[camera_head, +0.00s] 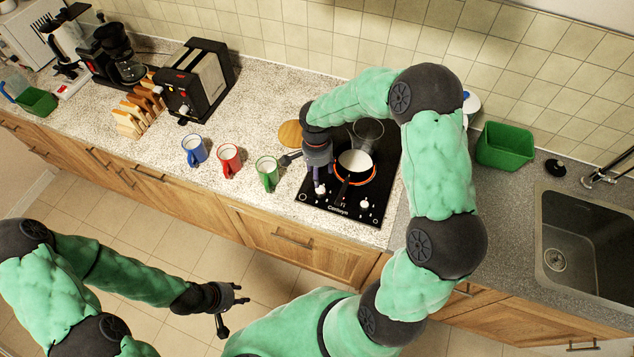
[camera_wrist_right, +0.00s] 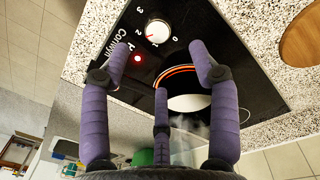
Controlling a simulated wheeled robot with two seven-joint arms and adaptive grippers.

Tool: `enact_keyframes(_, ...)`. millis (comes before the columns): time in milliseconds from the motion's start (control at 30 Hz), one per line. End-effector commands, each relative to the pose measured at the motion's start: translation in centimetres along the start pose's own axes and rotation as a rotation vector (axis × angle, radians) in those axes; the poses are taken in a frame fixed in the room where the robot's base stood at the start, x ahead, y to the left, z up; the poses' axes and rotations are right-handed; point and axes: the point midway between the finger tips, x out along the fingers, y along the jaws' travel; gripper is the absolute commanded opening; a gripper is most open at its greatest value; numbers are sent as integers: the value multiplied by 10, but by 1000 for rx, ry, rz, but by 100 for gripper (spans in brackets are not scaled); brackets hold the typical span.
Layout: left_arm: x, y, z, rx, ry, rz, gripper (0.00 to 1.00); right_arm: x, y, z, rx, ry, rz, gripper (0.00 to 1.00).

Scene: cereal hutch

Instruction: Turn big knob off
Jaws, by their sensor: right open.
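The black cooktop (camera_head: 345,208) has a white left knob (camera_head: 320,190) and a white right knob (camera_head: 364,203) along its front. The left knob also shows in the right wrist view (camera_wrist_right: 158,32), with numbers 0 to 3 around it and a lit red light (camera_wrist_right: 138,58). My right gripper (camera_head: 318,182) is open and empty above the cooktop by the left knob. In the wrist view its purple fingers (camera_wrist_right: 158,50) are spread below the knob, apparently not touching it. My left gripper (camera_head: 231,308) is open and empty, low in front of the cabinets.
A pan (camera_head: 355,162) stands on a glowing orange-red burner beside my right gripper. Green, red and blue mugs (camera_head: 268,174) (camera_head: 229,160) (camera_head: 194,151) stand left of the cooktop. A round wooden board (camera_head: 290,134) lies behind. A green bin (camera_head: 505,147) and sink (camera_head: 590,240) are right.

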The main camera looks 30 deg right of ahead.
Motion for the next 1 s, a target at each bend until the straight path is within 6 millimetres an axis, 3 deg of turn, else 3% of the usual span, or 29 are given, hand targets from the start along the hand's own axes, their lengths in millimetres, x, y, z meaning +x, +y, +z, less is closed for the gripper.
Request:
enact_keyframes(300,0,0,0,0,0,0,40,57,1,1,0,-3,3,61)
enact_keyframes(500,0,0,0,0,0,0,40,82,0,1,0,-2,1,61)
enact_keyframes(967,0,0,0,0,0,0,40,92,0,0,0,-1,-1,61)
enact_keyframes(1000,0,0,0,0,0,0,40,92,0,0,0,-1,-1,50)
